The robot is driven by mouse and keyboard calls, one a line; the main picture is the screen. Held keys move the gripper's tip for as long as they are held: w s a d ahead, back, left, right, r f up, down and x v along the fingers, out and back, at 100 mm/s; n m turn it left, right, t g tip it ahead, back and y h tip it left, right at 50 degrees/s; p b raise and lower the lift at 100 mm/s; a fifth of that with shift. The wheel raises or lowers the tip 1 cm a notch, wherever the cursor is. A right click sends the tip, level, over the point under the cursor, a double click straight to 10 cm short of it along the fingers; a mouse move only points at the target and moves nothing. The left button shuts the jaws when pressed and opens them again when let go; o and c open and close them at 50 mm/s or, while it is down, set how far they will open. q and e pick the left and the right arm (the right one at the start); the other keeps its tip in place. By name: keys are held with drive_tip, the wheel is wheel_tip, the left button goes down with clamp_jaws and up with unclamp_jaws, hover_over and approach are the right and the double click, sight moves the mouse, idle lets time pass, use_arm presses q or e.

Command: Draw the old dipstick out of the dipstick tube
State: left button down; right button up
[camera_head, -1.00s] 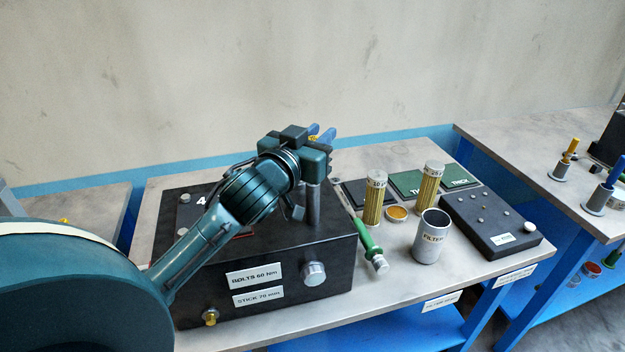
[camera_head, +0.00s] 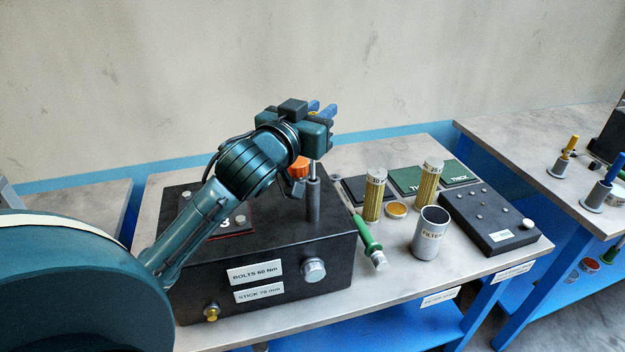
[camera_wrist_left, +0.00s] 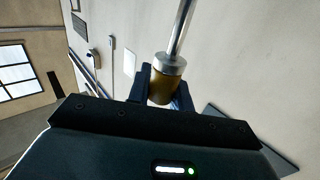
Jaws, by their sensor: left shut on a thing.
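My left gripper (camera_head: 321,109) is above the dark block (camera_head: 270,250), over the upright grey dipstick tube (camera_head: 313,203). It is shut on the old dipstick; in the left wrist view the jaws clasp its brass-coloured handle (camera_wrist_left: 166,85) with a silver collar. The dipstick's thin metal rod (camera_head: 312,171) shows between the gripper and the tube's mouth, in line with the tube. Its lower end is not visible; it appears to be inside the tube. In the wrist view the rod (camera_wrist_left: 182,30) runs up out of the frame. My right gripper is not in view.
The space above the gripper is clear.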

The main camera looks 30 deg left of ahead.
use_arm(q)
drive_tip(key=shift+r, duration=0.45)
drive_tip(key=shift+r, duration=0.15)
drive_tip(key=shift+r, duration=0.6)
